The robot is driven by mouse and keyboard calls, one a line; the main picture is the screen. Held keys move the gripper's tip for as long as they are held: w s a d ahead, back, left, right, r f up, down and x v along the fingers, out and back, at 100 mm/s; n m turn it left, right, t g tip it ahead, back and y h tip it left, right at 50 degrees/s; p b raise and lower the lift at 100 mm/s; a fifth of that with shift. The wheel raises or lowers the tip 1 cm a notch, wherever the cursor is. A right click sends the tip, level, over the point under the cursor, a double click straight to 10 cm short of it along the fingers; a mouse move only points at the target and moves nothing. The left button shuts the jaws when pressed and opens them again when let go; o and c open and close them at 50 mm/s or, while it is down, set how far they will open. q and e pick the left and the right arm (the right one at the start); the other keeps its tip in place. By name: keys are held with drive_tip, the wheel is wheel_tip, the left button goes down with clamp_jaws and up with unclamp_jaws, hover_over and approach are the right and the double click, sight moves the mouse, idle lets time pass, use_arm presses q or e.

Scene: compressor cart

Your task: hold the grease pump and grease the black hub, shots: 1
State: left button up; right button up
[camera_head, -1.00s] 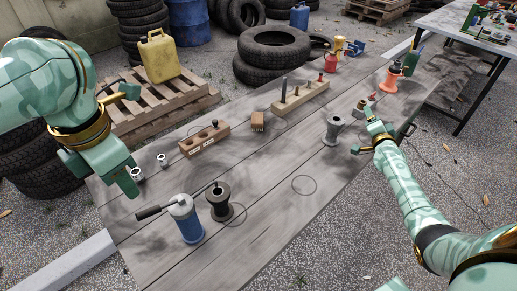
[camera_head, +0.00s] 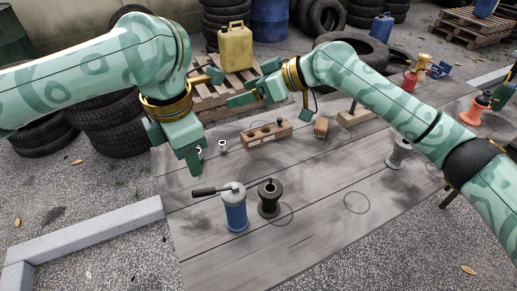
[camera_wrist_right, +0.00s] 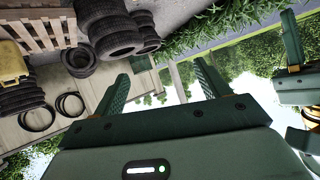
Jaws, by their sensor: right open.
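The grease pump (camera_head: 236,213), a blue cylinder with a grey top and a black-handled lever pointing left, stands upright on the grey wooden table. The black hub (camera_head: 269,201), a dark flanged spool, stands just right of it, close beside. My left gripper (camera_head: 193,169) points down, above and left of the pump, apart from it; whether its fingers are parted is unclear. My right gripper (camera_head: 253,86) is raised over the table's far side, pointing left, near my left wrist. Its fingers are spread and empty in the right wrist view (camera_wrist_right: 160,85).
A grey hub (camera_head: 400,153) stands to the right, partly behind my right arm. Two small metal sockets (camera_head: 223,146), a wooden block with holes (camera_head: 266,133) and a small brown block (camera_head: 321,127) lie along the far side. The table's near middle is clear.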

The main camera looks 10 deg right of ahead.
drive_tip(key=s+a+f+n+g+h, duration=0.25)
drive_tip(key=s+n+g, duration=0.2)
drive_tip(key=s, duration=0.35)
drive_tip(key=n+g+h, duration=0.1)
drive_tip(key=n+h, duration=0.3)
approach(233, 199)
drive_tip(key=w+d+r, duration=0.1)
drive_tip(key=w+d, duration=0.1)
drive_tip(key=w, duration=0.1)
drive_tip(key=x, duration=1.5)
drive_tip(key=shift+s+f, duration=0.2)
drive_tip(key=shift+s, duration=0.1)
